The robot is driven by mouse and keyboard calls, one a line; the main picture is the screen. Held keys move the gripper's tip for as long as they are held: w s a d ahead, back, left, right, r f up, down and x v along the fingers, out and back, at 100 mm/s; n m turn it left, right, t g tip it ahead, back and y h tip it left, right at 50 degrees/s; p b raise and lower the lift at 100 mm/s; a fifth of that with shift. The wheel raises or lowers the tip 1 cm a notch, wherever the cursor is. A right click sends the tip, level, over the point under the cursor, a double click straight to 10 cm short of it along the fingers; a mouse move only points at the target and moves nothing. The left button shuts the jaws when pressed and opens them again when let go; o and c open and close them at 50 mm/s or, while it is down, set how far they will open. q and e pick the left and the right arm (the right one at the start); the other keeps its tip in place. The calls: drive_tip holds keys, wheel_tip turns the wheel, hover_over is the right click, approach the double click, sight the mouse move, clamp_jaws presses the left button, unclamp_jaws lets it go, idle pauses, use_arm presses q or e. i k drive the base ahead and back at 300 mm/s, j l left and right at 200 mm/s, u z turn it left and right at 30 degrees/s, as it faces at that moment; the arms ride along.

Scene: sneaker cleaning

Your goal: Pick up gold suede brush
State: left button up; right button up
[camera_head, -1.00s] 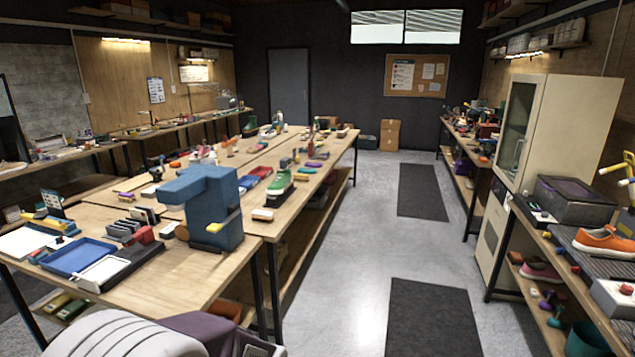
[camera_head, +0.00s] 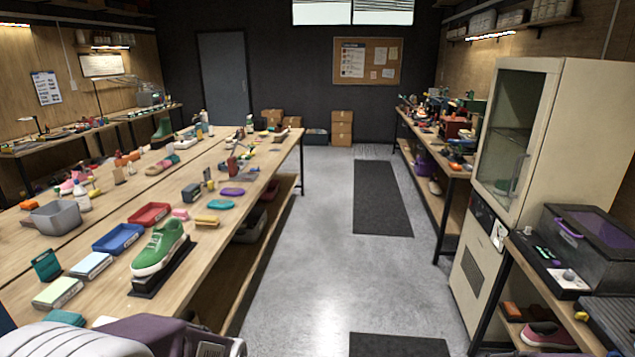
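A small yellow-gold block-like piece (camera_head: 207,221) lies on the long wooden table, near its right edge and behind the green sneaker. It may be the gold suede brush, but it is too small to tell. A smaller yellow piece (camera_head: 94,192) lies farther left on the same table. Neither of my grippers shows in the head view.
The long table (camera_head: 112,215) holds a green sneaker (camera_head: 160,247) on a dark stand, a blue tray (camera_head: 118,238), a red tray (camera_head: 149,214) and a grey bin (camera_head: 56,217). The aisle floor (camera_head: 300,270) is clear. A cream cabinet (camera_head: 560,150) stands right.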

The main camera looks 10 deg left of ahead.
sight(212, 222)
drive_tip(key=i+j+u, duration=0.2)
drive_tip(key=i, duration=0.4)
drive_tip(key=i+u, duration=0.15)
drive_tip(key=i, duration=0.45)
drive_tip(key=i+l+u, duration=0.2)
drive_tip(key=i, duration=0.4)
drive_tip(key=i+u, duration=0.2)
drive_tip(key=i, duration=0.4)
drive_tip(key=i+l+u, duration=0.15)
drive_tip(key=i+l, duration=0.15)
drive_tip(key=i, duration=0.3)
drive_tip(key=i+u, duration=0.2)
drive_tip(key=u, duration=0.25)
